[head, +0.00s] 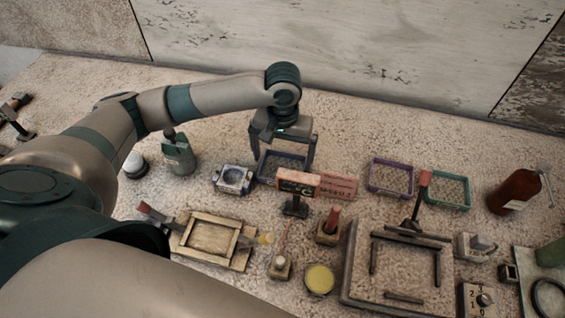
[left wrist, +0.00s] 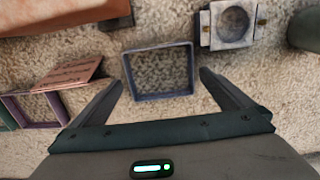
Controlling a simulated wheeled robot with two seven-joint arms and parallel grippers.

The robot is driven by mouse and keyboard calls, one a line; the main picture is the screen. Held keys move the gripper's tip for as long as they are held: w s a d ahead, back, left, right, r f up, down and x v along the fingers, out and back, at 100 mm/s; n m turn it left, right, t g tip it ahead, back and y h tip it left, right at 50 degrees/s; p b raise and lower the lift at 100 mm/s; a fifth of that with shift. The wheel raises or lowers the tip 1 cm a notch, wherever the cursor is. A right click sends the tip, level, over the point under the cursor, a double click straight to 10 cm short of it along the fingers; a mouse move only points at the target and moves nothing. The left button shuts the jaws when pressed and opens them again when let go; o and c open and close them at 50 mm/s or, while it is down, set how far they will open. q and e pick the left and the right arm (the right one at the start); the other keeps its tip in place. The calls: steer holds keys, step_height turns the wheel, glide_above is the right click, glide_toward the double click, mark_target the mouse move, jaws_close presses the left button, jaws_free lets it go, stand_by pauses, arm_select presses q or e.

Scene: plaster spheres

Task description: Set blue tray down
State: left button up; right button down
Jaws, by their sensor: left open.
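The blue tray (head: 285,154) is a shallow, open rectangular frame that appears to rest flat on the speckled counter, and counter texture shows inside it. It also shows upright in the left wrist view (left wrist: 164,97), near the fingertips. My left gripper (head: 283,152) points down over the tray. Its fingers are spread wide, one toward each side of the tray, and in the left wrist view (left wrist: 163,80) gaps show between both fingers and the tray walls. A small sign partly hides the tray's near right corner in the head view. My right gripper is in neither view.
A grey block with a round hollow (head: 233,179) stands close left of the tray. A sign on a stand (head: 297,183) and a pink card (head: 340,186) are close in front and right. Purple (head: 391,162) and green (head: 467,190) trays lie farther right. Bare counter lies behind.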

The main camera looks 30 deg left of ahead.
arm_select(q)
step_height(320, 180, up, 8)
steer(key=b, duration=0.1)
steer(key=shift+r, duration=0.25)
stand_by(0.4)
